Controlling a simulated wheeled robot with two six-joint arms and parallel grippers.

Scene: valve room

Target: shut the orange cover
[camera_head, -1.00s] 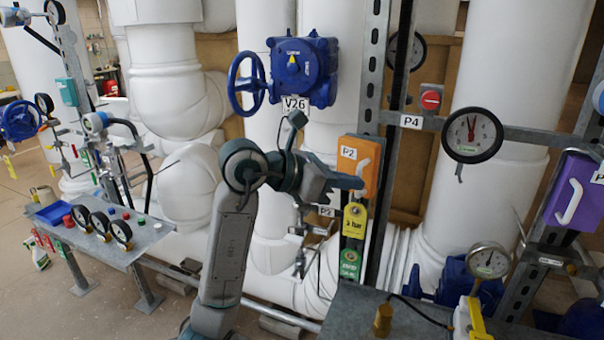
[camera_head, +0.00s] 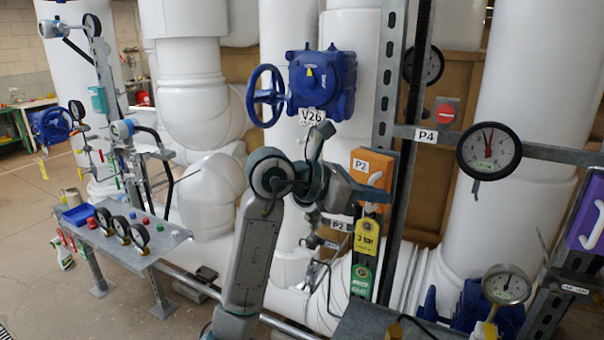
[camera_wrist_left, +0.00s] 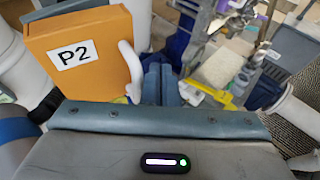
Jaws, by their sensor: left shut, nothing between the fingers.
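The orange cover (camera_head: 366,163) with its P2 label is on the grey upright, right of centre in the head view. In the left wrist view the orange cover (camera_wrist_left: 85,75) fills the upper left, its white handle (camera_wrist_left: 132,72) on its right edge. My left gripper (camera_head: 386,195) reaches in from the left, its fingers across the cover's lower part. In the wrist view the left gripper (camera_wrist_left: 160,84) is shut and empty, just right of the handle. I cannot tell whether it touches the cover or how far the cover stands open. My right gripper is out of view.
A blue valve V26 (camera_head: 322,82) with a handwheel stands above my left arm. A gauge (camera_head: 488,151) is to the right, a purple cover (camera_head: 586,215) at the right edge. White pipes stand behind.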

